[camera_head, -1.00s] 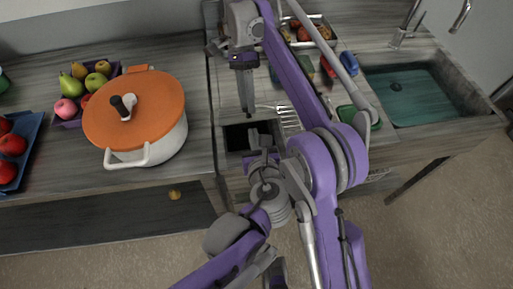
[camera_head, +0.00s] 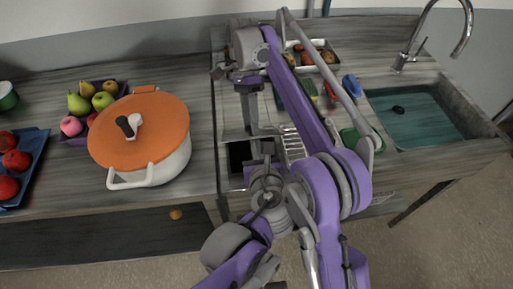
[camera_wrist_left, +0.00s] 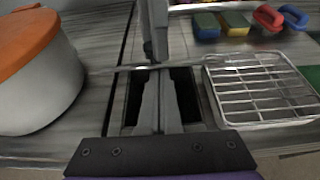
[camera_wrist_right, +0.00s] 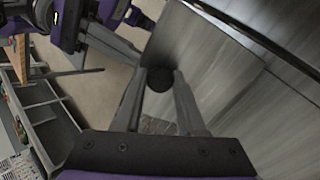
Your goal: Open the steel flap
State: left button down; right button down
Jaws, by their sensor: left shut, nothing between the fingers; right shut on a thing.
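A dark rectangular opening (camera_head: 238,158) lies in the counter, and it also shows in the left wrist view (camera_wrist_left: 188,100). A thin bright steel edge (camera_wrist_left: 106,70), seemingly the steel flap's, crosses it; the flap's face cannot be made out. My left gripper (camera_wrist_left: 157,76) is shut and empty, pointing forward over the opening. It also shows in the head view (camera_head: 266,150). My right gripper (camera_head: 250,130) hangs down behind the opening, its tips close to the left one. In the right wrist view it is shut on a dark round thing (camera_wrist_right: 160,79); whether this belongs to the flap is unclear.
An orange-lidded white pot (camera_head: 168,165) stands left of the opening. A wire rack (camera_wrist_left: 262,90) lies just right of it. A produce tray (camera_head: 333,61) is at the back, and a sink (camera_head: 420,120) at the right. My crossing arms hide part of the counter.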

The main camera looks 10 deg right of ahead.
jog(key=c, duration=0.5)
grip_release()
jog(key=shift+s, duration=0.1)
jog(key=shift+r, duration=0.1)
